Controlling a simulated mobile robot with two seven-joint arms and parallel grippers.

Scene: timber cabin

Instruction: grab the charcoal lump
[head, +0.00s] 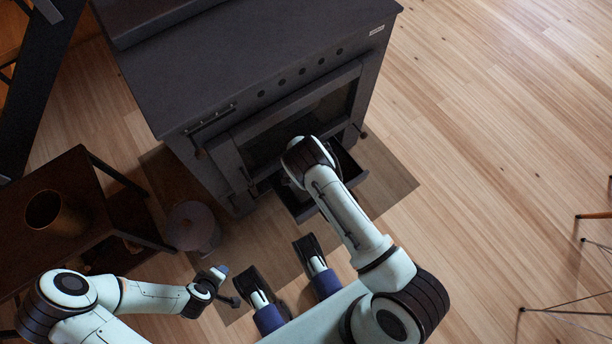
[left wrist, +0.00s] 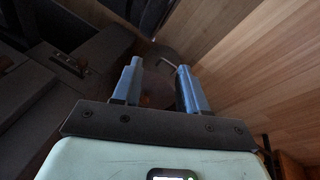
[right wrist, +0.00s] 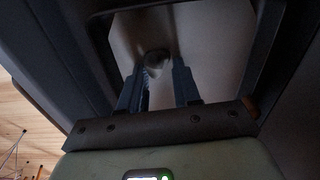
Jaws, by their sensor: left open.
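A small dark grey lump, which looks like the charcoal lump (right wrist: 155,60), lies on the pale floor of an open drawer in the right wrist view. The drawer (head: 347,164) is pulled out at the bottom of the dark stove. My right gripper (right wrist: 158,78) reaches down into it, its two fingers apart with the lump between or just past the tips. I cannot tell whether they touch it. In the head view my right forearm hides the lump and this gripper. My left gripper (head: 228,285) is open and empty, low over the floor; it also shows in its wrist view (left wrist: 158,80).
The stove (head: 250,70) stands behind the drawer. A round grey container (head: 193,228) stands on the floor left of the drawer.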

